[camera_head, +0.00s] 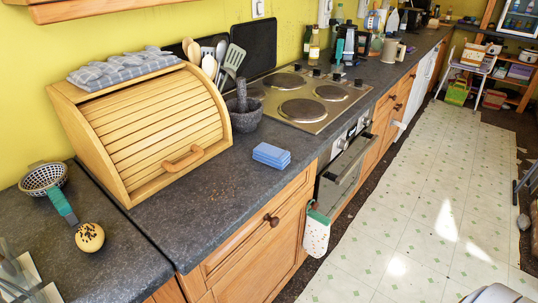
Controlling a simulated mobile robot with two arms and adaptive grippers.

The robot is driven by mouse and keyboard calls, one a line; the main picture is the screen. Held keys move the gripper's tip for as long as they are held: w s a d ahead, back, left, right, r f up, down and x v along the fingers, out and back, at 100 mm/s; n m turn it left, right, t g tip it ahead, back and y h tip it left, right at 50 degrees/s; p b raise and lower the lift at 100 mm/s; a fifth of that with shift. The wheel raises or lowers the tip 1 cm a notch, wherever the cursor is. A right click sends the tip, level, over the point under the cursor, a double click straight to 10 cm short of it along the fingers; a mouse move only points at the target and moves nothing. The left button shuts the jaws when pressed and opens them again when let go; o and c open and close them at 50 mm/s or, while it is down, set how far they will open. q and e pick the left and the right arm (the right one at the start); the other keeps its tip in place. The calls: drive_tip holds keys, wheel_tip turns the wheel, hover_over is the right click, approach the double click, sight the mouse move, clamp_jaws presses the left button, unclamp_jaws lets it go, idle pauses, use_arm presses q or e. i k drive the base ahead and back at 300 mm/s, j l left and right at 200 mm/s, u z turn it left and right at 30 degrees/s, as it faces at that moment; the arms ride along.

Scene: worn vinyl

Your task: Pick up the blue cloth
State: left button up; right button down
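A small folded blue cloth (271,155) lies flat on the dark grey worktop (225,177), near its front edge. It is to the right of the wooden bread box and in front of the stone mortar. Nothing covers it.
The roll-top bread box (145,130) carries a checked grey-blue towel (122,68). The mortar (245,117) and hob (310,98) stand behind the cloth. Worktop around the cloth is clear.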

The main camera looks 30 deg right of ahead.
sight(278, 158)
drive_tip(key=l+u, duration=0.25)
drive_tip(key=u, duration=0.15)
drive_tip(key=l+u, duration=0.6)
drive_tip(key=u, duration=0.15)
drive_tip(key=l+u, duration=0.35)
drive_tip(key=k+l, duration=0.15)
drive_tip(key=l, duration=0.25)
drive_tip(key=k+l+u, duration=0.15)
drive_tip(key=l, duration=0.25)
drive_tip(key=k+l, duration=0.15)
drive_tip(key=l, duration=0.25)
drive_tip(key=k+l+u, duration=0.1)
drive_tip(key=l, duration=0.25)
drive_tip(key=k+l, duration=0.25)
drive_tip(key=l, duration=0.15)
drive_tip(key=k+l+u, duration=0.15)
drive_tip(key=l, duration=0.2)
